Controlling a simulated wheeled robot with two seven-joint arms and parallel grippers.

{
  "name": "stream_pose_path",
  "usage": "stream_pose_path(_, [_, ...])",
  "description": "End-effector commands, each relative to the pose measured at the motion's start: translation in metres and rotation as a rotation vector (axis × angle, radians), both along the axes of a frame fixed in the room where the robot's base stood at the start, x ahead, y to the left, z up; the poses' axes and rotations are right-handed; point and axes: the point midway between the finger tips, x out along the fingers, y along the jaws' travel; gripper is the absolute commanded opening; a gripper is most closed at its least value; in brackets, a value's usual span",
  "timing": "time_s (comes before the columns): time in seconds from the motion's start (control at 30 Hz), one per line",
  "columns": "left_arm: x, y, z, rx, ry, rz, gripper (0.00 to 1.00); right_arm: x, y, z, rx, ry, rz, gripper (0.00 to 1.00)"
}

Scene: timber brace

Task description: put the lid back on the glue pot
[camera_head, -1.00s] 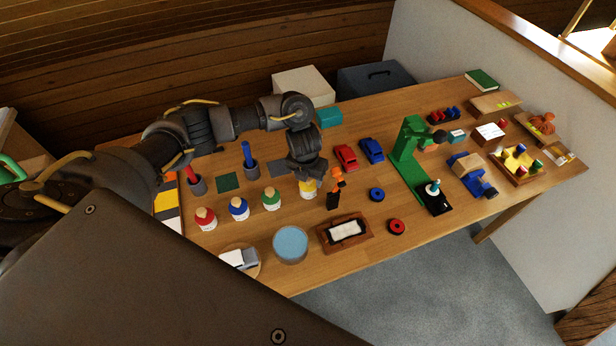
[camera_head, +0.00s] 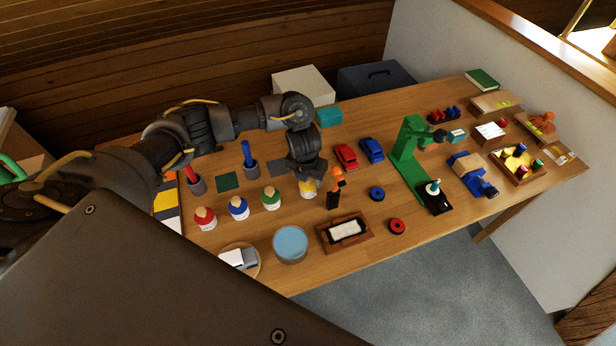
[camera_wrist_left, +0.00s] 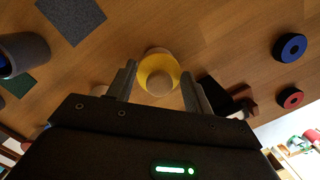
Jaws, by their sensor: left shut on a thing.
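My left gripper (camera_head: 307,176) points down at the back of a row of small pots. It is shut on the yellow pot (camera_head: 308,188), which stands on the table. In the left wrist view the yellow pot (camera_wrist_left: 172,67) shows from above between the two fingers (camera_wrist_left: 158,84), with a pale round top at its middle. I cannot tell whether that top is a loose lid. A wide grey tub with a light blue top (camera_head: 290,243) stands nearer the front edge. My right gripper is not in view.
Green (camera_head: 271,199), blue (camera_head: 238,208) and red (camera_head: 205,218) pots stand left of the yellow one. A dark upright holder with an orange top (camera_head: 335,192) stands close at right. Two cups with a blue (camera_head: 247,153) and a red (camera_head: 189,174) handle stand behind.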

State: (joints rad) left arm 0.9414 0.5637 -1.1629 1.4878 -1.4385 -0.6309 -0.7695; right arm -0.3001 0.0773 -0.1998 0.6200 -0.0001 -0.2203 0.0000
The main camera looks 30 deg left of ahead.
Motion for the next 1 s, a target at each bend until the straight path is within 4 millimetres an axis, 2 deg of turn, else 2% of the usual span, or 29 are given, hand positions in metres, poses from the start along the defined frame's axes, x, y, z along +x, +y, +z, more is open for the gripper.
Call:
stream_pose_path(0.4, [0.0003,-0.0002,-0.0004,0.0,0.0,0.0,0.3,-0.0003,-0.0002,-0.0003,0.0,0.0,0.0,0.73])
stream_pose_path(0.43, [0.0002,-0.0002,-0.0004,0.0,0.0,0.0,0.53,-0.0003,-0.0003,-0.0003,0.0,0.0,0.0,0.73])
stream_pose_path(0.6, [0.0001,-0.0001,-0.0005,0.0,0.0,0.0,0.75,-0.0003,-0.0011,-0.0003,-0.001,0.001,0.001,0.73])
stream_pose_path(0.8, [0.0,0.0,-0.0005,0.0,0.0,0.0,0.77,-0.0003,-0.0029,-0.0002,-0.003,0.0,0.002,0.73])
stream_pose_path(1.0, [0.0,-0.0001,-0.0005,0.0,0.0,0.0,0.98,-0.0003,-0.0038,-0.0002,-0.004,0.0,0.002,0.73])
